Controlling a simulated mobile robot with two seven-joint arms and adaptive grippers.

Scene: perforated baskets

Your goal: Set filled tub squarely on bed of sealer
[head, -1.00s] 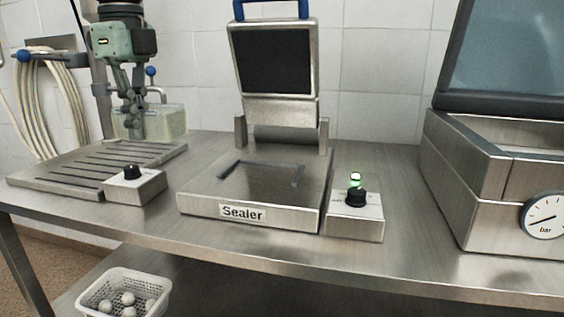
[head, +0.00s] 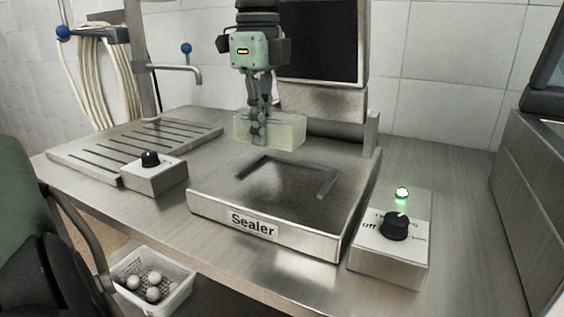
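The tub (head: 286,131) is a pale, translucent yellow-green box. My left gripper (head: 257,136) is shut on the tub's near wall and holds it roughly level above the back part of the sealer's bed. What the tub holds cannot be seen. The sealer (head: 211,211) is a metal box with a "Sealer" label; its lid (head: 320,45) stands open at the back. A dark angular guide frame (head: 327,183) lies on the bed, open toward the front. My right gripper is not in view.
A knob box with a green light (head: 392,240) stands right of the sealer. A slotted board (head: 100,152), a tap (head: 180,67) and a smaller knob box (head: 153,174) are to the left. A basket with white balls (head: 178,299) is below. A large metal machine (head: 528,160) stands at right.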

